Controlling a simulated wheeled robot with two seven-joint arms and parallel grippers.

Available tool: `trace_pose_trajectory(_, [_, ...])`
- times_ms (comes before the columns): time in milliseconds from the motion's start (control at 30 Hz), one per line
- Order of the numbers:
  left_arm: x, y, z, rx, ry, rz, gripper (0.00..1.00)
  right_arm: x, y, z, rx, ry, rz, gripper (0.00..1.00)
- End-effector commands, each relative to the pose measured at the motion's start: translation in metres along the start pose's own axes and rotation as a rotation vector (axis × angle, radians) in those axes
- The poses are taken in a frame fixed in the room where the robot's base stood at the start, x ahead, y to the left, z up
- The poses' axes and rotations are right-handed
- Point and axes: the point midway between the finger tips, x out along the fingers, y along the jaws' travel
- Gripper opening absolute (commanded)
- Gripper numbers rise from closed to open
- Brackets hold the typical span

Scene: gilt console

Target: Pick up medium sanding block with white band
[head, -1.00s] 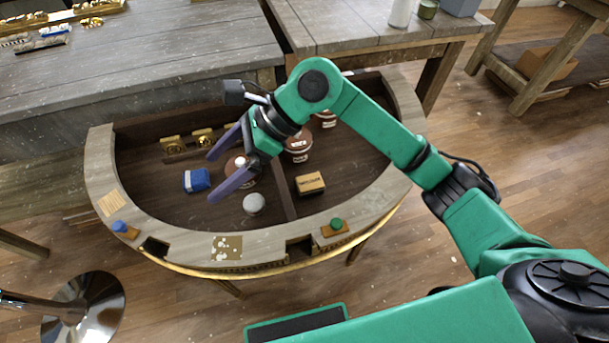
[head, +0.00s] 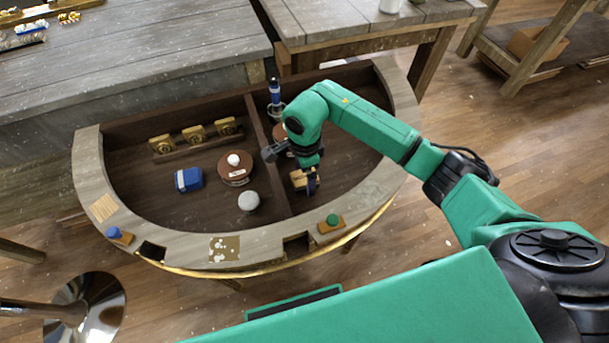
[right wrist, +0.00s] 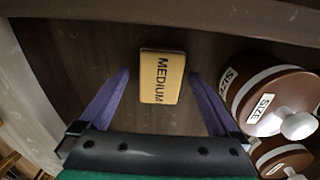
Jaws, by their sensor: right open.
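A tan block marked MEDIUM (right wrist: 162,77) lies on the dark tray floor in the right wrist view; I see no white band on the face shown. In the head view the block (head: 298,176) is partly hidden by my right gripper (head: 308,184). The right gripper (right wrist: 159,76) is open and above the block, with a purple finger on either side of it and gaps between. My left gripper is not in view. A blue block with a white band (head: 188,180) lies in the left compartment.
A divider (head: 283,200) splits the half-round console (head: 90,170). Brown lidded pots (right wrist: 280,98) stand close to the right finger in the wrist view. Another pot (head: 235,170) and a grey knob (head: 249,201) are in the left compartment. A raised rim surrounds it all.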

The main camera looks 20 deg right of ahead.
Motion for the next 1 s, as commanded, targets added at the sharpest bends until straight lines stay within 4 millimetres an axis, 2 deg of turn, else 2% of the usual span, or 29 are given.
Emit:
trace_pose_trajectory(100, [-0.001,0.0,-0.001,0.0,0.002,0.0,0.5,0.008,0.0,0.0,0.0,0.0,0.0,0.97])
trace_pose_trajectory(233, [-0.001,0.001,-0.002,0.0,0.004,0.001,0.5,0.009,0.0,0.0,0.0,0.0,-0.001,0.97])
trace_pose_trajectory(267, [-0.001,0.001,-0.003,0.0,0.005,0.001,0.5,0.009,0.0,0.0,0.0,0.0,-0.001,0.94])
trace_pose_trajectory(400, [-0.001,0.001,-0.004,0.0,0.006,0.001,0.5,0.008,0.0,0.0,0.0,0.0,-0.001,0.4])
trace_pose_trajectory(500, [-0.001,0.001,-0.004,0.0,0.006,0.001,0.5,0.008,0.0,0.0,0.0,0.0,-0.001,0.06])
trace_pose_trajectory(800, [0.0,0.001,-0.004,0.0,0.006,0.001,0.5,0.004,-0.001,0.0,0.0,0.0,-0.003,0.06])
trace_pose_trajectory(933, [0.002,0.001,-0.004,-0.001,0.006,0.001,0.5,-0.01,-0.001,0.0,-0.001,-0.001,-0.004,0.06])
trace_pose_trajectory(1000, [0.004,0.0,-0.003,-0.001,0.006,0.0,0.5,-0.025,-0.001,0.0,-0.001,0.0,-0.006,0.06])
